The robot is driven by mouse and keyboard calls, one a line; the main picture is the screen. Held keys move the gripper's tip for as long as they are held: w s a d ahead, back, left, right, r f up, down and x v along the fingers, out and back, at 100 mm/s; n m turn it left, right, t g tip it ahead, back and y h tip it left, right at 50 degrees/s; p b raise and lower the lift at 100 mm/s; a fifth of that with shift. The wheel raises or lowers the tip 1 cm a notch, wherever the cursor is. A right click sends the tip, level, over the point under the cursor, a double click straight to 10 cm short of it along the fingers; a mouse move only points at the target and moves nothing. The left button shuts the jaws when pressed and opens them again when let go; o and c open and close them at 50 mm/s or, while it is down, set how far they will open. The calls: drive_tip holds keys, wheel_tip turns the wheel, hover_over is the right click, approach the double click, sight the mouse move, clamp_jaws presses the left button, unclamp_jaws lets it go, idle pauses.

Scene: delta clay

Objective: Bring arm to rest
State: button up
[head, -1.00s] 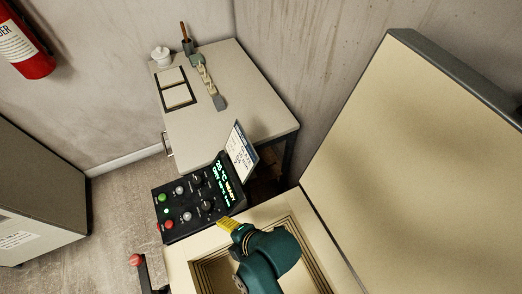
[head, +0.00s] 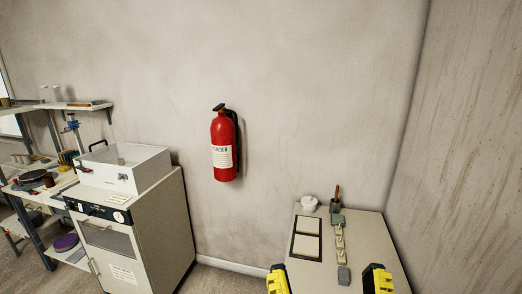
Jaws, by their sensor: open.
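My gripper (head: 328,279) shows at the bottom of the head view as two yellow-and-black fingertips set wide apart. The rest of my arm is out of the frame.
The table holds a white lidded pot (head: 309,203), two pale tiles in a dark frame, a row of small pieces (head: 340,243) and a brown-handled tool in a dark cup. A red extinguisher (head: 222,150) hangs on the wall. A cabinet (head: 160,240) and cluttered shelves stand left.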

wheel_tip(320, 180, up, 25)
drive_tip(key=p, duration=2.2)
drive_tip(key=shift+r, duration=0.1)
